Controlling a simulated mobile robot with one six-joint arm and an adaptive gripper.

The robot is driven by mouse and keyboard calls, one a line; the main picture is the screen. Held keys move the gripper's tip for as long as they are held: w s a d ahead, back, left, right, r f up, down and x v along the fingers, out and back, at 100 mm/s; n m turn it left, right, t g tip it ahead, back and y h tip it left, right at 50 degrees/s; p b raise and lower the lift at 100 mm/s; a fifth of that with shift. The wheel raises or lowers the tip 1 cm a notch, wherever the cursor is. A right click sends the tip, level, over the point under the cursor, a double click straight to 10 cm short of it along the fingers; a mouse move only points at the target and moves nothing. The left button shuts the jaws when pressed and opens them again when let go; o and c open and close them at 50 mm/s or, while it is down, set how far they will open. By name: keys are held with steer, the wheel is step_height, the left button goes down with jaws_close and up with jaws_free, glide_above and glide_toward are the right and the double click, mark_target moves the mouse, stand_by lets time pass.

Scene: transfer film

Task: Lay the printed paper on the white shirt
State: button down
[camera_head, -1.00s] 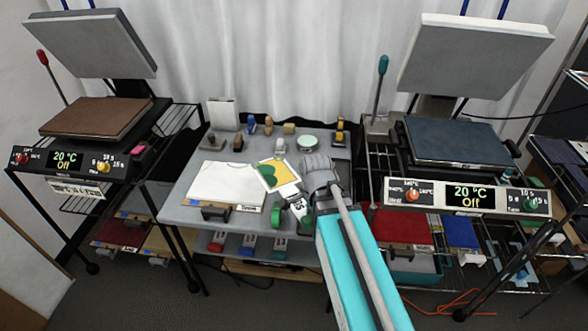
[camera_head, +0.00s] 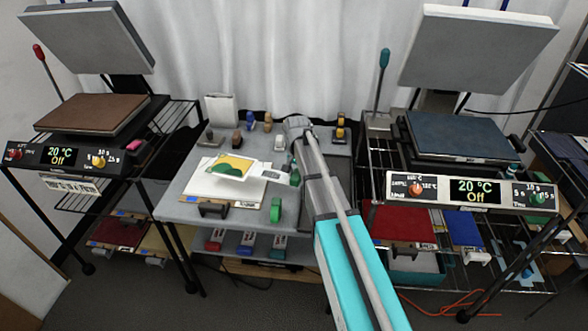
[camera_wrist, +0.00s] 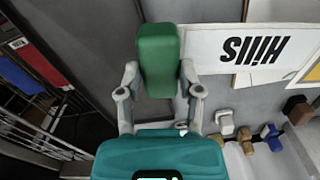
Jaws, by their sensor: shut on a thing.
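The printed paper (camera_head: 235,163), with a yellow and green print, is over the back right part of the white shirt (camera_head: 207,186). Whether it touches the shirt is unclear. A white strip marked "Hills" (camera_wrist: 240,48) runs from the paper to a green handle (camera_wrist: 158,58). My gripper (camera_head: 294,178) is shut on this green handle, to the right of the shirt. In the wrist view, its fingers (camera_wrist: 160,80) stand on both sides of the handle. Only a corner of the print shows at that view's right edge. The shirt lies on a board on the grey table.
A second green block (camera_head: 275,209) stands near the table's front edge. A heat press stands on the left (camera_head: 97,112) and another on the right (camera_head: 455,138), both open and reading Off.

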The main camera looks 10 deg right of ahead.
steer(key=w, duration=0.2)
steer(key=w+n, duration=0.1)
steer(key=w, duration=0.1)
steer(key=w+f+n, duration=0.1)
steer(key=shift+w+a+b, duration=0.1)
steer(key=shift+w+b, duration=0.25)
steer(key=shift+w, duration=0.05)
step_height(320, 180, down, 6)
steer(key=b, duration=0.6)
steer(key=shift+f+b, duration=0.6)
steer(key=shift+f, duration=0.05)
stand_by(0.8)
steer(key=shift+c, duration=0.8)
jaws_free()
